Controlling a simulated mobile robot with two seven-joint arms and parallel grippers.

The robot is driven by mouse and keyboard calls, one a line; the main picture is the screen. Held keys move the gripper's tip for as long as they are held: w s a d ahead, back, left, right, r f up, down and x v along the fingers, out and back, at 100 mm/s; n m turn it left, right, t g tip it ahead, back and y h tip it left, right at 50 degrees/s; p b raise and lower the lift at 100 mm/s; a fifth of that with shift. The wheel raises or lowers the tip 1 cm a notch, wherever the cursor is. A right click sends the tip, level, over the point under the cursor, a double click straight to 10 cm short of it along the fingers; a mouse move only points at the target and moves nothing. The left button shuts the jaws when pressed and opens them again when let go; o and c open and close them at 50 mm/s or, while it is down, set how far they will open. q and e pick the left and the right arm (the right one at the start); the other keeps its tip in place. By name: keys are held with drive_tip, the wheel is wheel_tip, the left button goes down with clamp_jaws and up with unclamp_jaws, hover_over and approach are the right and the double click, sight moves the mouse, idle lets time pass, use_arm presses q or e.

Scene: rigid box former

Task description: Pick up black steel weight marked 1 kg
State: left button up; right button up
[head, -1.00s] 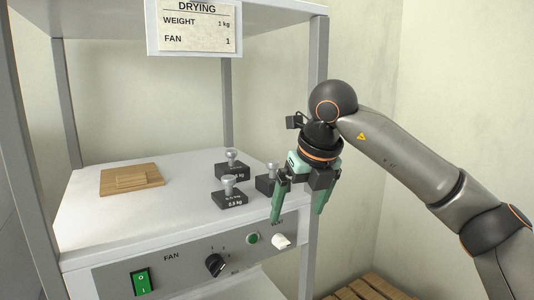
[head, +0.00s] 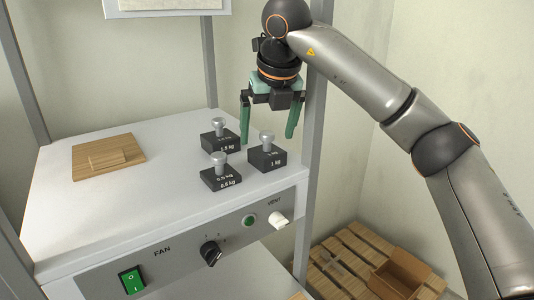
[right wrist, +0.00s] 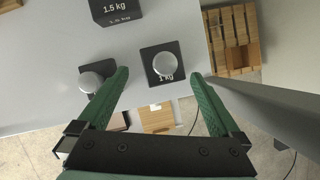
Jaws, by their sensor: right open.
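The black steel weight marked 1 kg (head: 267,157) stands upright on the white top of the machine, near its right edge, with a silver knob on top. In the right wrist view the 1 kg weight (right wrist: 161,65) lies ahead, between the lines of the two fingers. My left gripper is not in view.
Two similar weights stand close by: the 0.5 kg weight (head: 220,178) in front left and the 1.5 kg weight (head: 219,140) behind left. A wooden board (head: 108,157) lies farther left. A grey post (head: 306,150) rises just right of the gripper.

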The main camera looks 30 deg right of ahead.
sight(267, 135)
drive_tip(key=p+x, duration=0.1)
drive_tip(key=x, duration=0.4)
drive_tip(key=shift+w+d, duration=0.2)
drive_tip(key=shift+w, duration=0.05)
clamp_jaws()
idle(0.5)
drive_tip(key=shift+r, duration=0.15)
